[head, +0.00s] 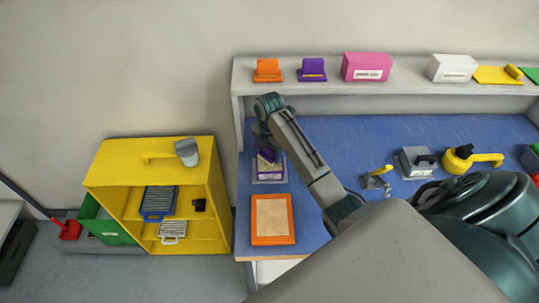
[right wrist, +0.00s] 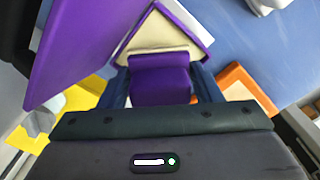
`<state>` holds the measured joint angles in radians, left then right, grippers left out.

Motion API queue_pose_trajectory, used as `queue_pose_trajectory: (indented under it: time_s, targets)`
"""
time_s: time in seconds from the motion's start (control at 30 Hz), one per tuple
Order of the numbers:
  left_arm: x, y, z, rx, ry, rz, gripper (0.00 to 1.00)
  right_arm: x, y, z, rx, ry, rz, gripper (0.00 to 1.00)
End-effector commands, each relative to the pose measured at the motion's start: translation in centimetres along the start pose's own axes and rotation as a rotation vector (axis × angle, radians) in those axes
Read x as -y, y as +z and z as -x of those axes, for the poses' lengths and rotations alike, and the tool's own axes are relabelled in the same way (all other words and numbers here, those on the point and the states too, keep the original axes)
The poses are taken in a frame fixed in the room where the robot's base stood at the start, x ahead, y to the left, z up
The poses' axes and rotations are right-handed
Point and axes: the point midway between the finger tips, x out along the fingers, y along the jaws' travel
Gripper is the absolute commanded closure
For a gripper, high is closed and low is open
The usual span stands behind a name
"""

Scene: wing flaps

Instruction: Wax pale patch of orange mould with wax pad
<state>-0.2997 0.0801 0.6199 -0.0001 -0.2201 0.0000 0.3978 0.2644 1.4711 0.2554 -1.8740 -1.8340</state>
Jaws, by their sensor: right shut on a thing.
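The orange mould (head: 271,219), with a pale patch in its middle, lies flat at the left end of the blue bench. A corner of orange (right wrist: 246,88), probably the same mould, shows in the right wrist view. My right gripper (head: 266,143) is beyond the orange mould, apart from it, over a purple-rimmed mould (head: 281,171). It is shut on a purple block (right wrist: 160,82), which seems to be the wax pad. The purple rim and pale patch (right wrist: 160,35) show just past the block; I cannot tell whether they touch. The pad's underside is hidden. My left gripper is out of view.
The shelf behind holds an orange block (head: 267,70), a purple block (head: 312,69), a pink box (head: 367,67) and a white box (head: 452,68). A yellow cabinet (head: 218,190) stands left of the bench. Grey and yellow tools (head: 415,163) lie to the right.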

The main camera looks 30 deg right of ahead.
Motion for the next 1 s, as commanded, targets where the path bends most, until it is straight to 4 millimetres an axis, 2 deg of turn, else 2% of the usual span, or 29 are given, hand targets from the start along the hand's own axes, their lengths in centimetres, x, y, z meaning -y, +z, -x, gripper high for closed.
queue_pose_trajectory:
  time_s: [0.5, 1.0]
  targets:
    - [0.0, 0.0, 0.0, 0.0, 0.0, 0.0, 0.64, 0.0, 0.1, 4.0, 0.001, 0.002, -0.001, 0.6]
    - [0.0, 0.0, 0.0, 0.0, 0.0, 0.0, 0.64, 0.0, 0.0, 4.3, 0.001, 0.001, -0.001, 0.6]
